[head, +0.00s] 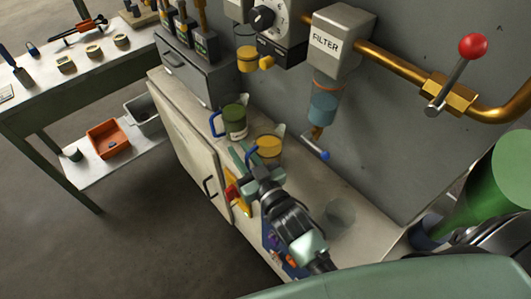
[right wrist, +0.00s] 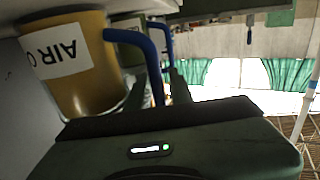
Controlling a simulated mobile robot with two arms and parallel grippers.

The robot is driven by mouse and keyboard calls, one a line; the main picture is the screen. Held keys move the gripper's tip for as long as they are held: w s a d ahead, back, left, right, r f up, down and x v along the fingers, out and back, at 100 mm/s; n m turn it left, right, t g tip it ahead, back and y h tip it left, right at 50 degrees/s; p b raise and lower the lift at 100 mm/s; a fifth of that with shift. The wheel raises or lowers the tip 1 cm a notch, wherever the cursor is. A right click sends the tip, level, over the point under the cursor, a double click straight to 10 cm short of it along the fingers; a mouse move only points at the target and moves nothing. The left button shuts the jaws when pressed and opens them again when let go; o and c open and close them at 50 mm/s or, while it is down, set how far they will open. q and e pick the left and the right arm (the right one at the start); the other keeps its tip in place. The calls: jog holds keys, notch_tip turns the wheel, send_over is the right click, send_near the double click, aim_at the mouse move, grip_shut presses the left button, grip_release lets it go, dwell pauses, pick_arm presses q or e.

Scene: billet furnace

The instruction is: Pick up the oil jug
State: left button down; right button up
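The oil jug (head: 268,148) holds amber liquid and stands upright on the cabinet top. In the right wrist view the jug (right wrist: 75,75) is large at the left, its white label reading "AIR O", upside down. Its blue handle (right wrist: 148,55) comes down between the finger area of my right gripper (right wrist: 157,88). The fingers look apart, with space around the handle; the near finger partly blends with the jug. In the head view my right gripper (head: 243,160) is beside the jug's handle side, over the cabinet's front edge. My left gripper is not in view.
A second jug (head: 235,121), with dark green contents, stands just behind the oil jug. The filter unit (head: 326,42) with its bowl and blue-tipped valve hangs from the wall to the right. A clear round vessel (head: 338,215) stands nearer. A workbench (head: 95,75) is at left.

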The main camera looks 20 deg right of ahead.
grip_shut()
jog(key=shift+r, duration=0.1)
dwell(1.2)
